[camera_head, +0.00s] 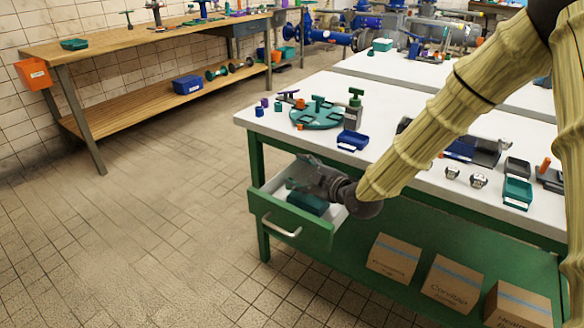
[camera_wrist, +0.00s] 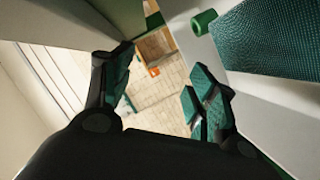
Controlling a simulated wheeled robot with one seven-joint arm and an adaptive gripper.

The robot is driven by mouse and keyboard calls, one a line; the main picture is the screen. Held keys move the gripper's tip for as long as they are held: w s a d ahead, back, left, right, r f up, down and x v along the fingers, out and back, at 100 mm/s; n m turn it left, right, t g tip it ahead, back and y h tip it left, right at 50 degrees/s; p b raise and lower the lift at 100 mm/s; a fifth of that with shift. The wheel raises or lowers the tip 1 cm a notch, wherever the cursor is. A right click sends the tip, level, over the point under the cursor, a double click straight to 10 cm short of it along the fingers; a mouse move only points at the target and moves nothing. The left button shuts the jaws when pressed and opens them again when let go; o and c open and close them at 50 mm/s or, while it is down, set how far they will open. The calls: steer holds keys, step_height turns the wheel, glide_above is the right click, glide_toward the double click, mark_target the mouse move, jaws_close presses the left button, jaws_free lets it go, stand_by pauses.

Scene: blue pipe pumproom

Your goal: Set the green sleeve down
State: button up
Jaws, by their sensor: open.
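The green sleeve (camera_wrist: 204,22) is a short hollow tube in the wrist view. It lies apart from my fingers on a pale surface that looks like the drawer floor, beside a dark teal textured block (camera_wrist: 275,38). I cannot make the sleeve out in the head view. The drawer (camera_head: 287,222) is pulled out of the green workbench, and the teal block also shows inside it (camera_head: 307,203). My gripper (camera_head: 301,173) is at the drawer, above the block. In the wrist view its padded fingers (camera_wrist: 160,64) are spread, with nothing between them.
Cardboard boxes (camera_head: 394,257) stand below on the right. The tiled floor (camera_head: 150,230) to the left is clear.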

steer(key=shift+v, duration=2.95)
